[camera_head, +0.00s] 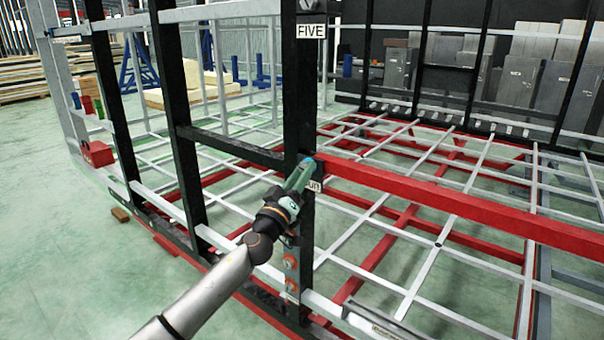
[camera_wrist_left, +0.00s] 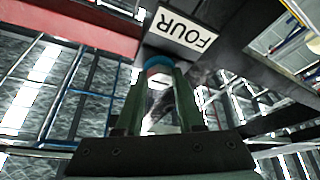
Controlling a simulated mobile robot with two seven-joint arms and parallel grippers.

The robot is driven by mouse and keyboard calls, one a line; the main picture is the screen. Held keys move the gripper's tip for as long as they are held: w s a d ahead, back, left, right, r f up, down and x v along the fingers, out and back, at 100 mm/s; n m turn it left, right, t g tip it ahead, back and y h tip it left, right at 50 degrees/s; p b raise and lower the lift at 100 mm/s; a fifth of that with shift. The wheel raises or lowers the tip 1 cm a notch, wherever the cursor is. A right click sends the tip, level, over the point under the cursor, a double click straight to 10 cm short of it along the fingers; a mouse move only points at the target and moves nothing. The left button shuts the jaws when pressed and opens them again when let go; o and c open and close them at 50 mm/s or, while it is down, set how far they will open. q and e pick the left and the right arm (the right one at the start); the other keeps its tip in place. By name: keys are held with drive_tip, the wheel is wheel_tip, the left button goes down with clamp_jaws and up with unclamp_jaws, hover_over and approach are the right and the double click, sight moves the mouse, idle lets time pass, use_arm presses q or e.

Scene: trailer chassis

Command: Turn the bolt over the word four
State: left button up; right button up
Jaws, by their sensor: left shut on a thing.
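The label FOUR (camera_wrist_left: 183,29) shows rotated at the top of the left wrist view. In the head view it is mostly hidden, with only its end (camera_head: 315,186) showing. My left gripper (camera_head: 306,166) reaches the dark upright post from the left. In the left wrist view its two green fingers (camera_wrist_left: 160,80) are shut on a small blue-topped bolt (camera_wrist_left: 158,63) beside the label. The bolt's blue end (camera_head: 309,160) just shows at the fingertips in the head view. The fingers cover most of the bolt, so its turn angle cannot be told. My right gripper is not in view.
The label FIVE (camera_head: 311,31) is higher on the same post (camera_head: 300,110). Orange-ringed bolts (camera_head: 291,262) sit lower on it. A red beam (camera_head: 440,195) runs right from the post, above a grid of grey bars. Open green floor (camera_head: 60,240) lies left.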

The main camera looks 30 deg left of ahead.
use_arm(q)
clamp_jaws()
drive_tip(key=shift+f, duration=0.1)
